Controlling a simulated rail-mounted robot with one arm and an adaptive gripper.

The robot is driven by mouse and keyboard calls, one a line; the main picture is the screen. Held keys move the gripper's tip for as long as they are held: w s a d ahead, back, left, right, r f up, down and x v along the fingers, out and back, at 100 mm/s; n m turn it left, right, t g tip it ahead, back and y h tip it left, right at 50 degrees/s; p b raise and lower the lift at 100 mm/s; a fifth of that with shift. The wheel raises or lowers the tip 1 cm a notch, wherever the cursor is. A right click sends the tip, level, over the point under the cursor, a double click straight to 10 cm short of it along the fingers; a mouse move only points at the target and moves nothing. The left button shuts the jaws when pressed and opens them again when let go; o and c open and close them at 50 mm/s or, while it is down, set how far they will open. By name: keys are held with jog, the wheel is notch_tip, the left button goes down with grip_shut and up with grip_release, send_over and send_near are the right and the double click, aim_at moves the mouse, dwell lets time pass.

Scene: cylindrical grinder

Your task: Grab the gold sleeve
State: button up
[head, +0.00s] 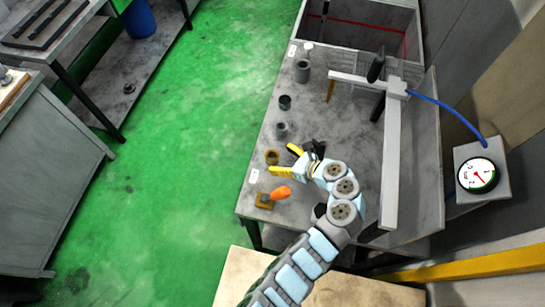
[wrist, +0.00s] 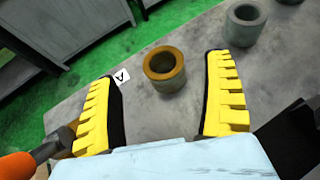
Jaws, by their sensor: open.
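The gold sleeve (wrist: 165,68) is a short, hollow, brownish-gold cylinder standing upright on the grey bench. In the wrist view it sits beyond and between the two yellow-padded fingers of my gripper (wrist: 162,105), with bench showing around it. The fingers are wide apart and nothing is held between them. In the head view the gold sleeve (head: 272,157) stands near the bench's left edge, just beyond the fingertips of my gripper (head: 282,160).
An orange-handled tool (head: 280,192) and a gold block (head: 265,200) lie close to my gripper. Grey sleeves (head: 281,130) stand farther along the bench's left edge. A grey upright frame (head: 392,160) with a blue hose stands to the right. Green floor lies left of the bench.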

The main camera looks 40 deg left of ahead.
aim_at(268, 155)
jog(key=shift+f+x, duration=0.15)
jog(key=shift+x, duration=1.15)
jog(key=shift+f+x, duration=0.15)
jog(key=shift+x, duration=1.15)
jog(key=shift+w+d, duration=0.1)
jog(key=shift+d, duration=0.1)
jog(key=c, duration=1.4)
